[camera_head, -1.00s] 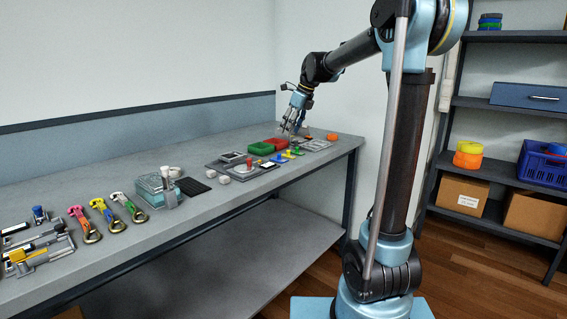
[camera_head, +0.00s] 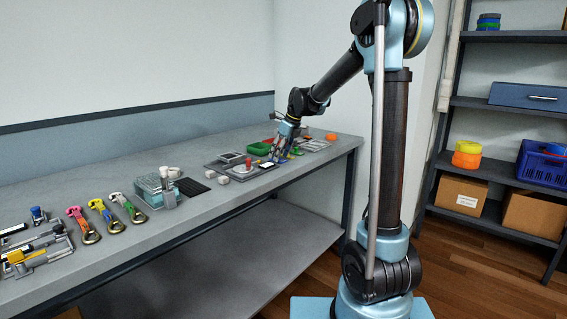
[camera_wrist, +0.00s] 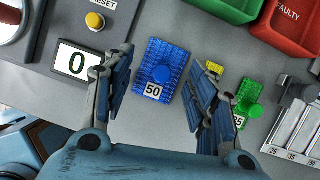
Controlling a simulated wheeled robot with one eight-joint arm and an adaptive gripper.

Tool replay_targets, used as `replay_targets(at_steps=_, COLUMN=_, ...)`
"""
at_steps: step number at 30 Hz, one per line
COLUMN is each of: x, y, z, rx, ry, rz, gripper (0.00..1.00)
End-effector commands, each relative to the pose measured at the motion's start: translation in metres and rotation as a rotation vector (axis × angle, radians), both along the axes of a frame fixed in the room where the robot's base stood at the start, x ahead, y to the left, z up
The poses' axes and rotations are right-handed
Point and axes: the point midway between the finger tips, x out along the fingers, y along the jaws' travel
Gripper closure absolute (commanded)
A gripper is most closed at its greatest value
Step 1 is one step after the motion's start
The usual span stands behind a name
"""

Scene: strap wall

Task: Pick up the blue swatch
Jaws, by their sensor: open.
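The blue swatch (camera_wrist: 159,66) is a textured blue block with a round blue knob and a "50" label. It lies on the grey surface in the wrist view, between and ahead of my fingers. My gripper (camera_wrist: 158,100) is open around empty space, one finger to each side of the swatch's near end. I cannot tell how high the fingertips are above it. In the head view my gripper (camera_head: 279,153) is low over the far part of the bench and mostly hides the swatch.
A green swatch (camera_wrist: 246,95) and a partly hidden yellow one (camera_wrist: 214,68) lie right of the right finger. A "0" display (camera_wrist: 77,61) and yellow button (camera_wrist: 95,21) are at left. Green (camera_wrist: 232,5) and red (camera_wrist: 290,27) bins stand beyond. A slotted metal block (camera_wrist: 297,131) is at right.

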Motion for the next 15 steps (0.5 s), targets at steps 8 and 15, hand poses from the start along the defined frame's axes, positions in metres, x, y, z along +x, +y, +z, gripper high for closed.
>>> replay_targets(at_steps=8, x=0.0009, y=0.0027, z=-0.0063, rx=0.000, ry=0.000, rz=0.000, gripper=0.48)
replay_targets(at_steps=15, x=0.0008, y=0.0027, z=-0.0061, rx=0.000, ry=0.001, rz=0.000, gripper=0.81)
